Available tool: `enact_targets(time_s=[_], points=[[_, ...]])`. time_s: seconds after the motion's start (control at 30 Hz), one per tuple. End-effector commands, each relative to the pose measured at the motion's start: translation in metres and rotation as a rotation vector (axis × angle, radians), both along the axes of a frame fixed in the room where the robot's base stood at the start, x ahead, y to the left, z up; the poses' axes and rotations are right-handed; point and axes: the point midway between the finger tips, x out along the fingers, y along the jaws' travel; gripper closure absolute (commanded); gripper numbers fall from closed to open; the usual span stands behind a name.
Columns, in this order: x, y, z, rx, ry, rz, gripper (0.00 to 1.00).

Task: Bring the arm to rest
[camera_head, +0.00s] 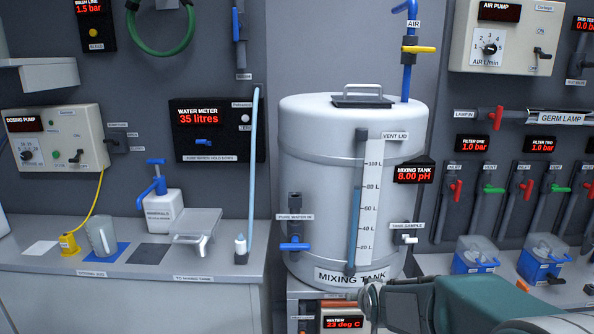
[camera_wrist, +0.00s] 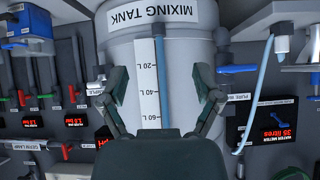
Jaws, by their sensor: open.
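My gripper (camera_wrist: 160,88) is open in the wrist view, with its two dark fingers spread and nothing between them. Beyond the fingers is the white mixing tank (camera_wrist: 182,55), with its litre scale (camera_wrist: 149,75) between them in the picture. In the head view my gripper (camera_head: 374,301) is at the bottom, in front of the tank's lower right. My teal forearm enters from the lower right corner. The mixing tank (camera_head: 320,130) stands upright with its vent lid (camera_head: 362,97) on top. I cannot tell the exact gap between fingers and tank.
A water temperature display (camera_head: 343,322) sits just below and left of my gripper. A sample tap (camera_head: 404,239) juts out above it. Filter valves (camera_head: 487,188) line the right wall.

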Motion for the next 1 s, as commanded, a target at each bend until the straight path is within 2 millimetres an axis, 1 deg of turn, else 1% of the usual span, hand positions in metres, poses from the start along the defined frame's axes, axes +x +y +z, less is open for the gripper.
enact_targets(time_s=[0.03,0.1,0.17,0.3,0.47,0.5,0.7,0.8,0.83,0.9,1.0], points=[[-0.015,0.0,0.014,-0.003,0.013,0.002,0.17],[-0.036,0.0,0.028,-0.006,0.043,0.006,0.17],[-0.054,0.0,0.038,-0.009,0.069,0.008,0.17],[-0.1,0.0,0.058,-0.016,0.13,0.016,0.17],[-0.156,0.0,0.074,-0.023,0.199,0.025,0.17],[-0.17,0.0,0.077,-0.025,0.217,0.026,0.17],[-0.24,0.0,0.083,-0.032,0.302,0.038,0.17],[-0.266,0.0,0.083,-0.035,0.336,0.042,0.17],[-0.271,0.0,0.083,-0.036,0.343,0.043,0.17],[-0.281,0.0,0.082,-0.037,0.358,0.045,0.17],[-0.287,0.0,0.081,-0.037,0.368,0.046,0.17]])
